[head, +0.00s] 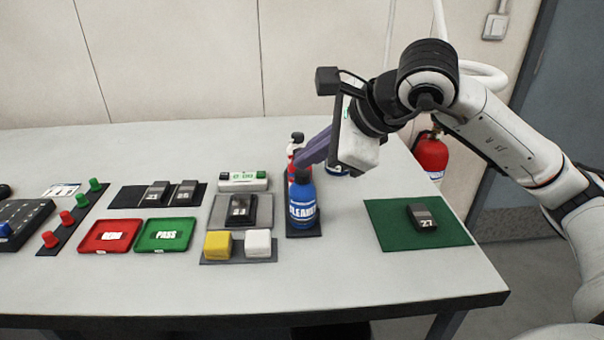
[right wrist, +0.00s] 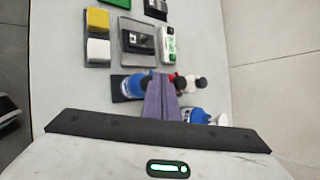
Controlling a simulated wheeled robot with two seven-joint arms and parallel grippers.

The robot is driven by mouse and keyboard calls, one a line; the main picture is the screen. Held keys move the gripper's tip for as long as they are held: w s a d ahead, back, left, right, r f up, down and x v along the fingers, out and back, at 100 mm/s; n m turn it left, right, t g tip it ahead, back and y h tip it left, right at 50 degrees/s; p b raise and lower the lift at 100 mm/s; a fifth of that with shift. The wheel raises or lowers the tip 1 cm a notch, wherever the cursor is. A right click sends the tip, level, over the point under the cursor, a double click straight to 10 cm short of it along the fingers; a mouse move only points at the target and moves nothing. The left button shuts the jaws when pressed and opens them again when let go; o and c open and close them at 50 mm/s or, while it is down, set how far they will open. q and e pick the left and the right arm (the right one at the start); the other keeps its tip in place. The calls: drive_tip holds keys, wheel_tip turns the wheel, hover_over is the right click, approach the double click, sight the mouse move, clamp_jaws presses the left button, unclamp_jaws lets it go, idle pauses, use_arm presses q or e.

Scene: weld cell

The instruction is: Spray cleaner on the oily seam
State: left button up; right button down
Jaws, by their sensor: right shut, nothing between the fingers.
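A blue bottle labelled CLEANER (head: 302,208) stands upright on a dark pad on the table, and it also shows in the right wrist view (right wrist: 132,86). My right gripper (head: 303,158) is above and just behind it, its purple fingers shut with nothing between them. In the right wrist view the fingers (right wrist: 161,82) reach in among the bottle tops; I cannot tell whether they touch. A red spray bottle (head: 293,151) stands behind the blue one, partly hidden. No oily seam can be made out. My left gripper is not in view.
Another blue and white bottle (right wrist: 197,115) stands close by the fingers. A dark block marked 27 (head: 422,217) lies on a green mat (head: 385,233) at right. Yellow (head: 217,245) and white (head: 257,243) blocks sit in front. Red (head: 110,249) and green (head: 163,248) trays lie left.

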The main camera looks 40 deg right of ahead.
sight(308, 175)
drive_tip(key=shift+f, duration=0.3)
idle(0.6)
drive_tip(key=shift+r, duration=0.1)
drive_tip(key=shift+r+p, duration=0.3)
drive_tip(key=shift+r, duration=0.35)
wheel_tip(308, 175, up, 6)
drive_tip(key=p, duration=0.5)
idle(2.4)
